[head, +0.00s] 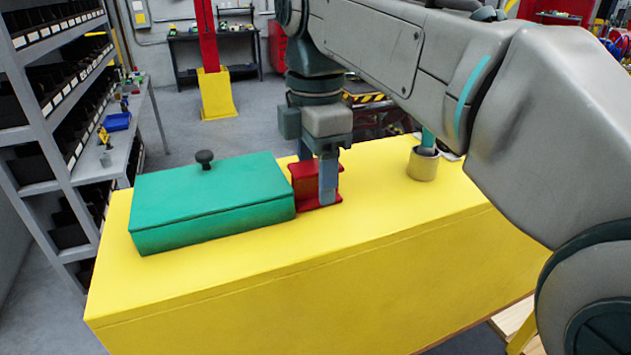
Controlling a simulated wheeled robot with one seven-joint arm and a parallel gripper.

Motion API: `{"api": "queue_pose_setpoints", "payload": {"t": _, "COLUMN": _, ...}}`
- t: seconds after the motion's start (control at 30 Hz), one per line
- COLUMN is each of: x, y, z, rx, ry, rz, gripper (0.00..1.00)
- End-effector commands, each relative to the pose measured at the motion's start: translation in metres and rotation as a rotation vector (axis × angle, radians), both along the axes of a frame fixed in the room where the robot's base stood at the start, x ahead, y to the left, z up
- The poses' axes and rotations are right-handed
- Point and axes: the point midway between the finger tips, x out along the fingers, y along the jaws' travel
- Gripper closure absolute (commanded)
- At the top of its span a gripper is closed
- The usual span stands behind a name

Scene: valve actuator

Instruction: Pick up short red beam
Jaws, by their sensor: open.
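The short red beam (303,188) stands on the yellow table, close to the right end of a green lidded box. It looks like a short piece with flanges at top and bottom. My gripper (327,190) points down at the beam, with one finger in front of its near side.
The green box (210,205) with a dark knob (204,157) fills the table's left part. A yellow cup (423,164) with a teal item stands at the right, partly behind my arm. The front of the yellow table (330,265) is clear. Grey shelves (45,130) stand at the left.

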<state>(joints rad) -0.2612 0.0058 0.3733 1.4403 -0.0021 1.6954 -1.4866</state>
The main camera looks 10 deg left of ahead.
Motion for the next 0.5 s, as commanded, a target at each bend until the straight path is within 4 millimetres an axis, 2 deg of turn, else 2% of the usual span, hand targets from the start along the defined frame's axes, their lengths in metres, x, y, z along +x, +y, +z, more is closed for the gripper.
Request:
{"api": "queue_pose_setpoints", "payload": {"t": 0.1, "x": 0.0001, "y": -0.0001, "z": 0.0002, "rx": 0.000, "ry": 0.000, "rz": 0.000, "gripper": 0.38}}
{"api": "queue_pose_setpoints", "payload": {"t": 0.13, "x": 0.0001, "y": -0.0001, "z": 0.0003, "rx": 0.000, "ry": 0.000, "rz": 0.000, "gripper": 0.44}}
{"api": "queue_pose_setpoints", "payload": {"t": 0.33, "x": -0.0001, "y": -0.0001, "z": 0.0004, "rx": 0.000, "ry": 0.000, "rz": 0.000, "gripper": 0.99}}
{"api": "queue_pose_setpoints", "payload": {"t": 0.5, "x": -0.0001, "y": -0.0001, "z": 0.0010, "rx": 0.001, "ry": -0.001, "rz": 0.000, "gripper": 0.99}}
